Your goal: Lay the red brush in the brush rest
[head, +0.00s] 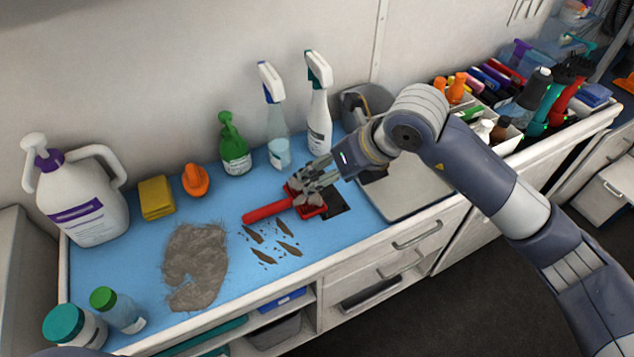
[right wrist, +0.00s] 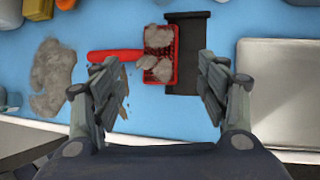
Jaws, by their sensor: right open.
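The red brush (head: 268,211) lies on the blue mat with its handle pointing left and its bristles up; grey fur clumps sit on its head. It also shows in the right wrist view (right wrist: 115,55). The black brush rest (right wrist: 187,85) is right of the brush head, which overlaps its left side in that view; I cannot tell whether they touch. In the head view the rest (head: 336,204) is partly hidden by my gripper. My right gripper (head: 308,183) is open above the brush head, its fingers (right wrist: 158,90) apart with nothing between them. My left gripper is out of view.
A grey fur pile (head: 192,265) and dark scraps (head: 287,249) lie left and in front. Spray bottles (head: 318,110), a green bottle (head: 234,145) and a white jug (head: 75,195) stand along the back and left. A pale flat panel (head: 410,190) is right of the mat.

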